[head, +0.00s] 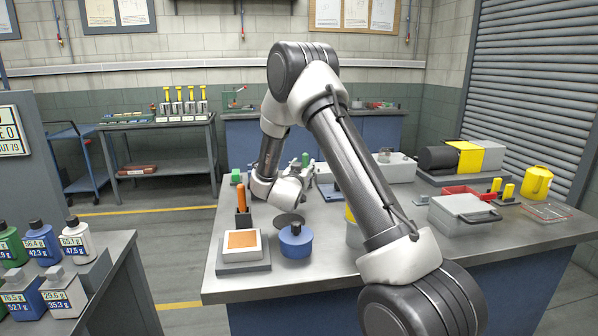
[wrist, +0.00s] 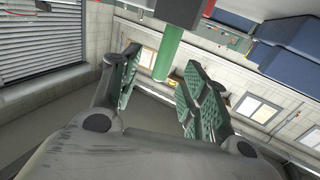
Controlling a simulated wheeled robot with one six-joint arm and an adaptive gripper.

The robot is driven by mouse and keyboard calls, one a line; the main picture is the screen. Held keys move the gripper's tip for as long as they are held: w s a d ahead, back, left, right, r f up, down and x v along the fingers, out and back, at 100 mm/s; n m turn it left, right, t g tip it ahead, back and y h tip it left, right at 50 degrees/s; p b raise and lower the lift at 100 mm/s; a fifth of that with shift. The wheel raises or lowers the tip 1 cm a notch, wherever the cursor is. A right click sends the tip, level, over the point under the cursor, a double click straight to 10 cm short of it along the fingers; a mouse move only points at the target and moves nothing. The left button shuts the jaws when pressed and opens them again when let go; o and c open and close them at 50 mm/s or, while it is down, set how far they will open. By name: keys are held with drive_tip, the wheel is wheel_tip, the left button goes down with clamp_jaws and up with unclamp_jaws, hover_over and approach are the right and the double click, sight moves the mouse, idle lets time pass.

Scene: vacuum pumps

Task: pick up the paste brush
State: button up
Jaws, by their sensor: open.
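A green upright handle (wrist: 167,55) shows in the wrist view, rising from a grey base, in the gap between my fingers; the wrist picture is upside down. It also shows in the head view (head: 305,159), beside my gripper (head: 308,174). I take it for the paste brush, but its bristles are hidden and I cannot be sure. My gripper (wrist: 163,78) is open, with green ridged pads on either side of the handle. I see no clear contact with it. An orange handle (head: 240,199) stands in a dark holder farther left on the bench.
The bench (head: 330,283) also carries a white box with an orange top (head: 243,240), a blue pot (head: 296,240), a grey case (head: 464,212), a yellow-and-black pump (head: 462,156) and a yellow can (head: 537,182). A small green thing (head: 236,176) stands near the left edge.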

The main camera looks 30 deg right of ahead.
sight(305, 163)
drive_tip(key=x, duration=0.6)
drive_tip(key=shift+w, duration=0.5)
drive_tip(key=shift+c, duration=0.4)
clamp_jaws()
